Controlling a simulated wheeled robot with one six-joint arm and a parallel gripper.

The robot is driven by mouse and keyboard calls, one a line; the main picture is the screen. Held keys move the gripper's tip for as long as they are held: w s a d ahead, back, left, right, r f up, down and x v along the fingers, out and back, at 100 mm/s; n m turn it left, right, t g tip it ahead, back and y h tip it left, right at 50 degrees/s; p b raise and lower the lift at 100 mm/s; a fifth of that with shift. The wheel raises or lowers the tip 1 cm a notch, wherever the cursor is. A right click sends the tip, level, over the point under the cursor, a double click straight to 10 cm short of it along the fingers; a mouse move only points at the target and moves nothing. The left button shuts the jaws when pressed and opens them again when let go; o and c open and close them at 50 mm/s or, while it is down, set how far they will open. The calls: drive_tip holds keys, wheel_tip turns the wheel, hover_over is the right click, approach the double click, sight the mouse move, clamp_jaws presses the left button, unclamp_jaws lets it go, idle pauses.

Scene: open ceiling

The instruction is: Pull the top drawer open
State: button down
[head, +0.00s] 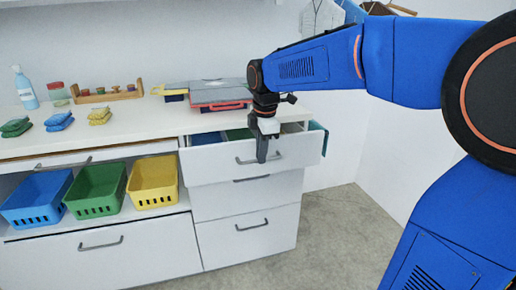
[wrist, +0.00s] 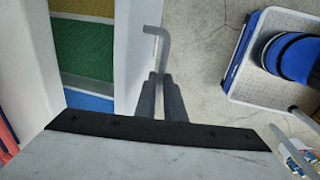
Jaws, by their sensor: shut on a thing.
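The white top drawer (head: 215,163) is pulled partly out of the white cabinet, and its inside shows. My gripper (head: 262,156) points down at the drawer front and is shut on its grey bar handle (head: 243,161). In the wrist view the two dark fingers (wrist: 161,88) close around the handle (wrist: 164,42), which sticks out past them. The drawer front (wrist: 135,40) runs beside the fingers. Inside the drawer lie yellow, green (wrist: 82,50) and blue areas.
Closed drawers (head: 245,230) lie below. A grey and red case (head: 220,94) sits on the counter above. Blue, green and yellow baskets (head: 153,183) stand on a shelf at left.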

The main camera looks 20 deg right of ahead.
drive_tip(key=s, duration=2)
drive_tip(key=shift+s, duration=0.4)
drive_tip(key=c, duration=2.1)
unclamp_jaws()
drive_tip(key=s+r, duration=0.1)
drive_tip(key=r, duration=0.4)
drive_tip(key=s+r, duration=0.1)
drive_tip(key=r, duration=0.5)
drive_tip(key=s+r, duration=0.1)
drive_tip(key=r, duration=0.5)
drive_tip(key=shift+s, duration=0.15)
